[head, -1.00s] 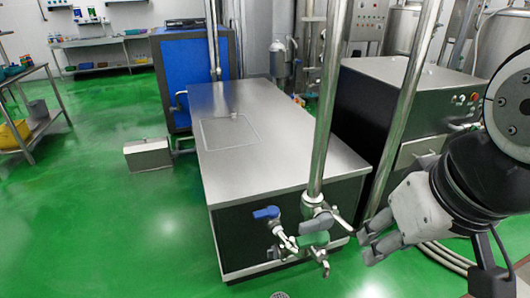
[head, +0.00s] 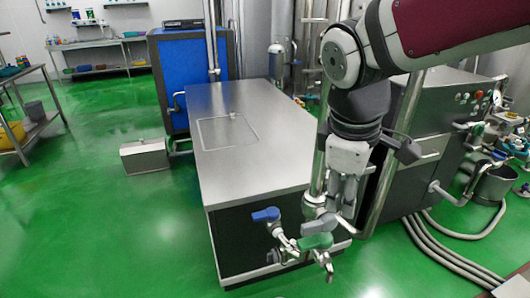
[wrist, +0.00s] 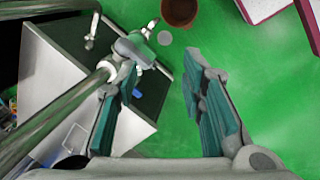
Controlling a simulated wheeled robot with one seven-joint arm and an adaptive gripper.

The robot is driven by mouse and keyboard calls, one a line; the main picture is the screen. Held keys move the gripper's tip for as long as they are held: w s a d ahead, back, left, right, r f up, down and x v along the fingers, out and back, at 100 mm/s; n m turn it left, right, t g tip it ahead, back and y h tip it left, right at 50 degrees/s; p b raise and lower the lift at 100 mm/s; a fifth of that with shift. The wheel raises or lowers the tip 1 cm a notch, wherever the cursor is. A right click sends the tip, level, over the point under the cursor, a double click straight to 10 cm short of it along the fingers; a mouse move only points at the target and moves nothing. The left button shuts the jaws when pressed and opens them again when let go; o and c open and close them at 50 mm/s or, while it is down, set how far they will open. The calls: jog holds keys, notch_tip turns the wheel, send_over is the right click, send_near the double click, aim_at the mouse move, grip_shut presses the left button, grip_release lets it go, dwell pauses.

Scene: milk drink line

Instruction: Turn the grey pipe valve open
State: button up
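The grey pipe valve (head: 317,226) has a pale grey handle and sits low on the upright steel pipe, in front of the steel-topped cabinet. Just below it is a valve with a green handle (head: 316,241). A valve with a blue handle (head: 265,214) is to the left. My gripper (head: 345,205) points down just right of the grey valve and partly overlaps it in the head view. In the wrist view my gripper (wrist: 160,65) is open with nothing between its fingers. The pipe and valve fittings show beside and beyond its left finger; contact cannot be told.
The cabinet's steel top (head: 245,145) lies behind the valves. Hoses (head: 440,255) and a steel pot (head: 495,184) are at right.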

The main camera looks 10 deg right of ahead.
aim_at(311, 224)
jog(key=w+a+f+n+g+h+b, duration=0.15)
jog(key=w+a+f+n+b, duration=0.25)
jog(key=w+f+n, duration=0.75)
jog(key=shift+m+h, duration=0.45)
jog(key=shift+m, duration=0.2)
jog(key=w+x, duration=0.1)
jog(key=x, duration=0.3)
jog(key=b+x, duration=0.1)
jog(key=x, duration=0.4)
jog(key=w+b+x, duration=0.1)
jog(key=x, duration=0.4)
jog(key=shift+w+a+f, duration=0.25)
jog(key=shift+w, duration=0.1)
grip_shut()
